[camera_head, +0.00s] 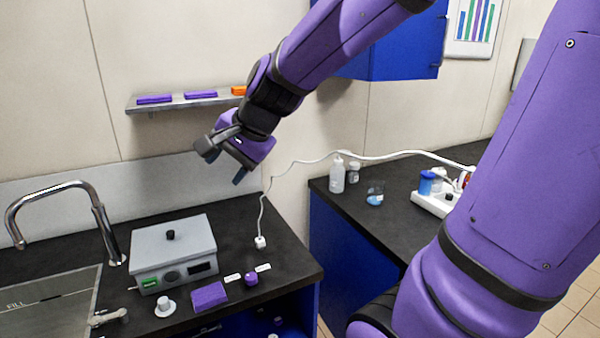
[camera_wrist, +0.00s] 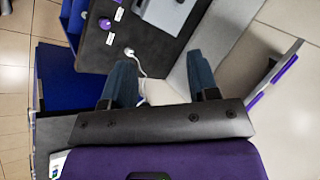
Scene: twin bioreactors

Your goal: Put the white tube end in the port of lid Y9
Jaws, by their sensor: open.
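The white tube end (camera_head: 260,242) lies on the dark counter, its white tube running up and back to the right. It also shows in the wrist view (camera_wrist: 129,51), near one finger's tip in the picture. A purple round lid (camera_head: 250,280) sits near the counter's front edge, with two small white labels (camera_head: 233,278) beside it; their text is too small to read, so I cannot tell which lid is Y9. A white round piece (camera_head: 164,305) with a raised middle stands further left. My gripper (camera_head: 222,166) is open and empty, high above the counter; its fingers are spread in the wrist view (camera_wrist: 160,78).
A grey box device (camera_head: 174,255) with a black knob stands left of the tube end. A purple block (camera_head: 208,296) lies in front of it. A sink and tap (camera_head: 62,188) are at the left. A wall shelf (camera_head: 185,102) is behind my gripper. Bottles (camera_head: 337,174) stand on the right counter.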

